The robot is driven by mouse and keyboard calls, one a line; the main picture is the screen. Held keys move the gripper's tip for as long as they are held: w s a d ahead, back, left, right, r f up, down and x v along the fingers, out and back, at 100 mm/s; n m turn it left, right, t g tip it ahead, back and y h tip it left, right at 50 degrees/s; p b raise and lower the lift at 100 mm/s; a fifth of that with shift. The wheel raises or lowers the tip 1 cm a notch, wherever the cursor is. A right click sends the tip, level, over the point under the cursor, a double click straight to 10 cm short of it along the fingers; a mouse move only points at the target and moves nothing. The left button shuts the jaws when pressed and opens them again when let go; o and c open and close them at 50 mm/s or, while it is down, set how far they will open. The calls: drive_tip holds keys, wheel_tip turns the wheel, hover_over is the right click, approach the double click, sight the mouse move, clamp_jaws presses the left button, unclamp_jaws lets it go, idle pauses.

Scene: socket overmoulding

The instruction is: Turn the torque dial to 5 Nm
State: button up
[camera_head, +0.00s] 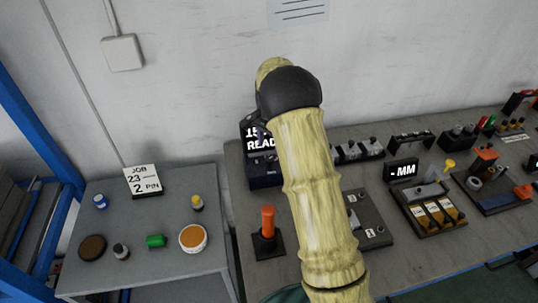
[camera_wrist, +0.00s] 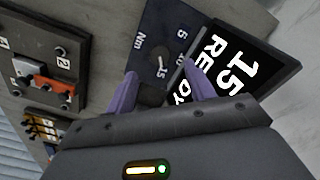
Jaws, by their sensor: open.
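In the head view, the display (camera_head: 258,140) and blue base (camera_head: 264,174) are partly hidden by my arm.
An orange-handled lever (camera_head: 267,222) stands in front of the unit on the grey bench (camera_head: 405,280). A block with switches (camera_head: 370,218) and a tray of orange pieces (camera_head: 432,212) lie to the right. A side table (camera_head: 150,270) holds a job card (camera_head: 142,180) and small containers.

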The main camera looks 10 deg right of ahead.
sight(269, 158)
wheel_tip(269, 158, down, 6)
idle(0.4)
drive_tip(key=c, duration=1)
